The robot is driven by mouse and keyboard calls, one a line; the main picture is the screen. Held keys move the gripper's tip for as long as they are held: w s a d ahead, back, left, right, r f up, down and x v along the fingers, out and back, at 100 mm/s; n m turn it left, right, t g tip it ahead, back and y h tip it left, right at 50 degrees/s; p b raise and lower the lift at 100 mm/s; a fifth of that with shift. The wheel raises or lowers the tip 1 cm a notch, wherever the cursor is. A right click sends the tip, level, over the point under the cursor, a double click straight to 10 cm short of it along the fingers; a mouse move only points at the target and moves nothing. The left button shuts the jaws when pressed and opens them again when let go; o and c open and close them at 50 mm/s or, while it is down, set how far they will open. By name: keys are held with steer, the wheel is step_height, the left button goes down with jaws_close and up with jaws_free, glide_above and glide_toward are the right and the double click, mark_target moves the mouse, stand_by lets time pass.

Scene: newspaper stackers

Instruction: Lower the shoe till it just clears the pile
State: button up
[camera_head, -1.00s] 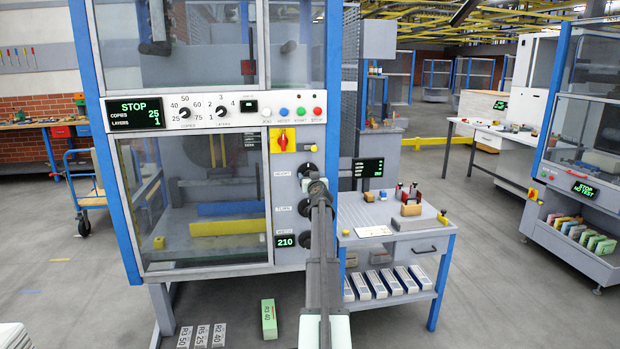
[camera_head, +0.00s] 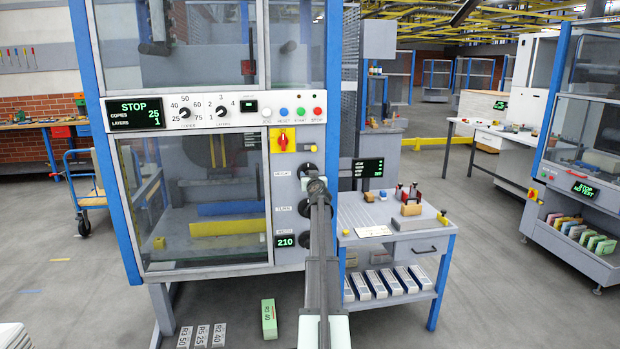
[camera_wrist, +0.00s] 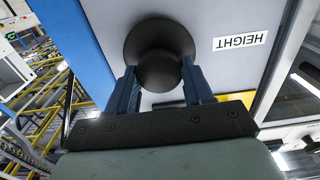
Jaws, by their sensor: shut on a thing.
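My gripper (camera_head: 316,185) is at the machine's front panel, at the top knob of a column of black knobs. In the wrist view its two blue-grey fingers (camera_wrist: 160,82) are shut on the round black knob (camera_wrist: 160,38), one on each side. The label HEIGHT (camera_wrist: 240,42) appears upside down beside it. Behind the machine's lower window, a blue bar (camera_head: 231,208) and a yellow bar (camera_head: 228,227) show through the glass. I cannot tell which part in there is the shoe, or its gap to a pile.
Below are the TURN and WIDTH knobs and a green display (camera_head: 285,241) reading 210. A small screen (camera_head: 367,168) stands to the right, its text too small to read. A grey side table (camera_head: 390,238) with small tools stands close to my arm at right.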

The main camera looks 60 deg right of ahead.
steer(key=shift+m, duration=0.3)
steer(key=shift+s+d+m, duration=0.1)
steer(key=shift+m, duration=1.9)
steer(key=shift+s+d+m, duration=0.1)
steer(key=shift+m, duration=1.9)
steer(key=o, duration=1)
steer(key=shift+f, duration=0.1)
steer(key=shift+a, duration=0.15)
